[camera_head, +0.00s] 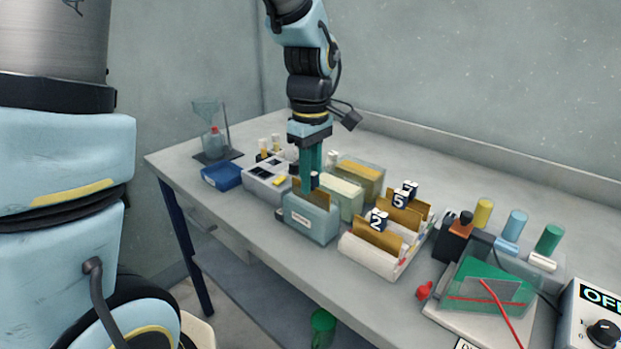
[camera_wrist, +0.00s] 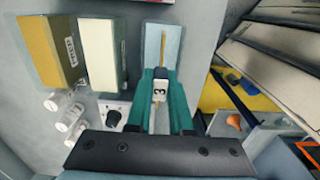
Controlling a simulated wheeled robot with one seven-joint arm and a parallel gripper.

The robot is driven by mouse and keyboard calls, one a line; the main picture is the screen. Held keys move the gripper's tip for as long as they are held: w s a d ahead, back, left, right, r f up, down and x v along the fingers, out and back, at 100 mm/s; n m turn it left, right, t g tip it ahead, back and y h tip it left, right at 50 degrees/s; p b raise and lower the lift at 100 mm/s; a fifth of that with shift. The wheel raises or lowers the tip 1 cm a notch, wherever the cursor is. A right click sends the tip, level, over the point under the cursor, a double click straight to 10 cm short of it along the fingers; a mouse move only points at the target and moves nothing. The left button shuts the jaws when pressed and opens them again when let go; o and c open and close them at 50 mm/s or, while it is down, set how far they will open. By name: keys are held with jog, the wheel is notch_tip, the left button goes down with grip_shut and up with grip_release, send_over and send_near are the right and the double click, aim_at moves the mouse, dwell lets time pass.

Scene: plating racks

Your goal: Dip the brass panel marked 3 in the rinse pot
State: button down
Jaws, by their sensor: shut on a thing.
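My gripper (camera_head: 313,185) is shut on the handle block of the brass panel marked 3; it also shows in the wrist view (camera_wrist: 158,92), where the 3 can be read. The brass panel (camera_head: 318,196) hangs upright below the fingers, seen edge-on in the wrist view (camera_wrist: 163,35). It is at the light blue pot (camera_head: 311,222), the nearest of three pots in a row, which also shows in the wrist view (camera_wrist: 153,40). The panel's lower part is hidden behind the pot's front wall, inside its opening. The pot's label is too small to read.
A cream pot (camera_head: 343,198) and a yellow pot (camera_head: 362,175) stand behind. A white rack (camera_head: 376,262) at right holds brass panels, including 2 and 5. A grey box (camera_head: 267,183) and blue tray (camera_head: 222,177) stand left. A box reading OFF (camera_head: 596,325) is far right.

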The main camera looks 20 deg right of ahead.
jog(key=shift+r+p, duration=2.35)
jog(key=shift+r, duration=0.6)
